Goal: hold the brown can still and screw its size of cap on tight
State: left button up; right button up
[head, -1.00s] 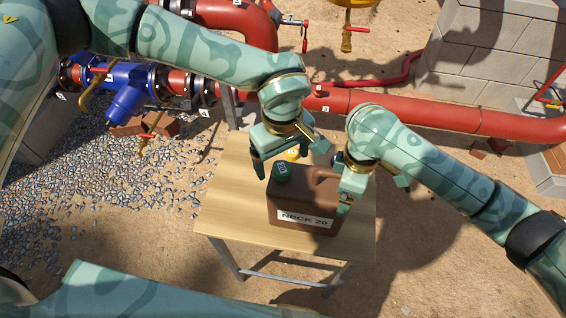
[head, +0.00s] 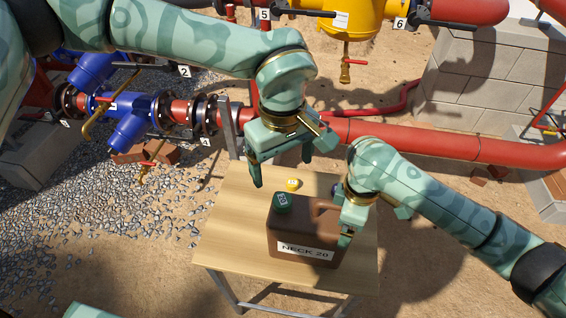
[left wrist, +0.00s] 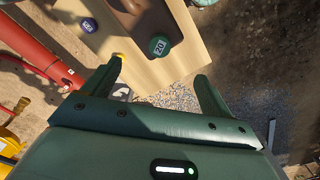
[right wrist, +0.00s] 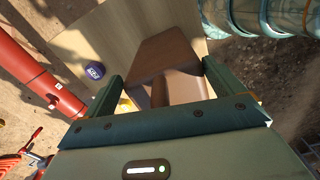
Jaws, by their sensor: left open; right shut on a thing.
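The brown can (head: 290,238), labelled NECK 20, stands upright on the wooden table. A green cap marked 20 (head: 282,203) sits on its neck; how tight it is cannot be told. The cap also shows in the left wrist view (left wrist: 158,46). My left gripper (head: 290,165) is open and empty, above and apart from the green cap. My right gripper (head: 350,222) is shut on the can's handle side, and brown plastic (right wrist: 178,88) fills the space between its fingers in the right wrist view.
A yellow cap (head: 293,184) lies on the table (head: 228,225) behind the can. The table's left part is clear. Red pipes (head: 430,140) and a blue valve (head: 125,118) stand behind.

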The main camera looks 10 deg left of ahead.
pick_arm(q)
notch_tip(320, 180, up, 12)
dwell(0.5)
dwell(0.3)
pick_arm(e)
jog(key=o, duration=1.6)
jog(key=shift+o, duration=0.2)
